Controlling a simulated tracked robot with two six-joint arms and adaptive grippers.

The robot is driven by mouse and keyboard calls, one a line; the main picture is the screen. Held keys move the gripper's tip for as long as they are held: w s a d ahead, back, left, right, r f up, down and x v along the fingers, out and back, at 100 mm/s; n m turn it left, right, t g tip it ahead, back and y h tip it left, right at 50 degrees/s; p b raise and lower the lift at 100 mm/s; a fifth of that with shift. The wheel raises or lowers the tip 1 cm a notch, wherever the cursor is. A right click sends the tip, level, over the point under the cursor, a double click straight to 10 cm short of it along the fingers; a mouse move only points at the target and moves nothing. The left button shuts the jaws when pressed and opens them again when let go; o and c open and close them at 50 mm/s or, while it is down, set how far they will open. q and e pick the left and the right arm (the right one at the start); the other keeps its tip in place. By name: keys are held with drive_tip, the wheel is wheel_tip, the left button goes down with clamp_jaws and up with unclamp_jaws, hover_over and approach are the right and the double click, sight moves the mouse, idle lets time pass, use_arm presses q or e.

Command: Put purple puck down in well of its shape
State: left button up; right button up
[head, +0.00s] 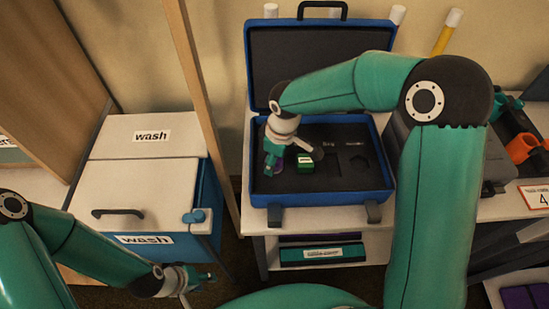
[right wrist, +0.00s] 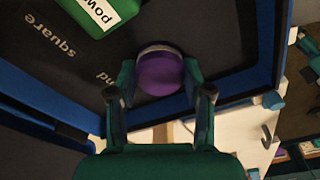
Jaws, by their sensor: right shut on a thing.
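The purple puck (right wrist: 158,72) is round with a paler rim. It sits between the fingertips of my right gripper (right wrist: 160,82), which is shut on it. In the head view my right gripper (head: 275,158) points down over the left part of the open blue case (head: 330,199), mostly hiding the puck. The case has a dark foam insert (head: 335,183) with printed words; the right wrist view shows "square" and a word ending in "nd" beside the puck. I cannot tell whether the puck touches the foam. My left gripper (head: 198,284) is open and empty at the lower left.
A green block (head: 304,165) with a white label stands on the foam just right of my right gripper. The case's raised lid (head: 310,55) is behind. A "wash" bin (head: 140,185) stands left of the case. A grey case (head: 398,125) is partly behind my right arm.

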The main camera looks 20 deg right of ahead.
drive_tip(key=shift+f+b, duration=0.3)
drive_tip(key=shift+b, duration=0.05)
drive_tip(key=shift+s+f+b, duration=0.2)
drive_tip(key=shift+f+b, duration=0.05)
drive_tip(key=shift+b, duration=0.05)
drive_tip(key=o, duration=1)
drive_tip(key=shift+f, duration=0.15)
drive_tip(key=shift+o, duration=1)
drive_tip(key=shift+w+f, duration=0.1)
drive_tip(key=shift+w, duration=0.05)
drive_tip(key=shift+r, duration=0.2)
